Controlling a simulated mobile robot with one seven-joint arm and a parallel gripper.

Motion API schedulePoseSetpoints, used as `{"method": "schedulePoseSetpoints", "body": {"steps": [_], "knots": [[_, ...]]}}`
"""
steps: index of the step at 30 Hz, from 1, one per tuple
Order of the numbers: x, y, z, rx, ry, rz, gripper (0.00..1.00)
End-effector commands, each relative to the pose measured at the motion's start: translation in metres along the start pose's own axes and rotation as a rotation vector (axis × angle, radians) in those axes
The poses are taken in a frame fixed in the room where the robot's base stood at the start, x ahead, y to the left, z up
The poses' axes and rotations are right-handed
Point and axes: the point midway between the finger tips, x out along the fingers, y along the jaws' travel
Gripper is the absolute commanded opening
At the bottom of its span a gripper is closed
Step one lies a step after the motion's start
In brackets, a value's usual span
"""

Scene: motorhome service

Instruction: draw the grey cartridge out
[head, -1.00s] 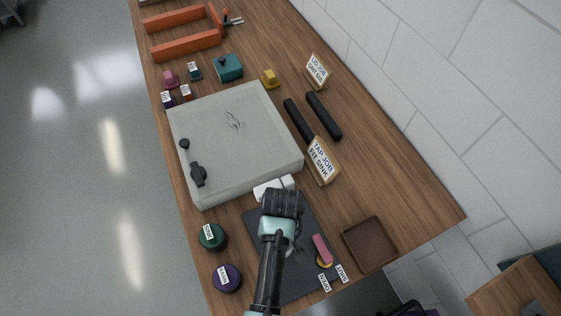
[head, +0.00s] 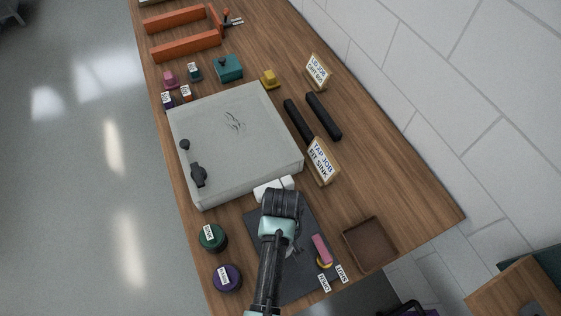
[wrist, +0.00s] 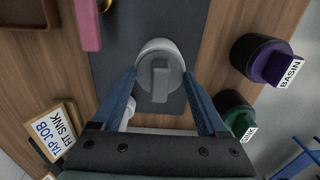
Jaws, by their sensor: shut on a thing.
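The grey cartridge (wrist: 160,62), a round grey piece with a raised fin across its top, is in the upper middle of the wrist view, over the dark mat (wrist: 112,70). My gripper (wrist: 160,80) has one finger against each side of it and is shut on it. How far the cartridge sits in its seat cannot be told. In the head view my gripper (head: 281,204) is over the mat, just in front of a white piece (head: 273,188), and hides the cartridge.
A grey sink panel (head: 235,140) lies behind my gripper. Green (head: 212,237) and purple (head: 227,278) labelled knobs stand left of the mat. A pink bar (head: 321,248) lies on the mat's right, with a brown tray (head: 370,243) beyond. A "TAP JOB FIT SINK" sign (head: 322,160) stands behind.

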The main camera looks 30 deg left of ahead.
Motion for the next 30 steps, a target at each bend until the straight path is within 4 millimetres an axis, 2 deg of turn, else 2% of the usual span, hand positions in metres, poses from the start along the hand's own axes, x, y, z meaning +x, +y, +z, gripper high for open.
{"method": "schedulePoseSetpoints", "body": {"steps": [12,23,24,30], "knots": [[-0.0091,0.0005,-0.001,0.0,0.002,0.001,0.0],[-0.0096,0.0004,-0.0005,0.0,0.001,0.001,0.0],[-0.0096,0.0003,-0.0005,0.0,0.001,0.001,0.72],[-0.0096,0.0003,-0.0004,0.0,0.001,0.001,0.36]]}}
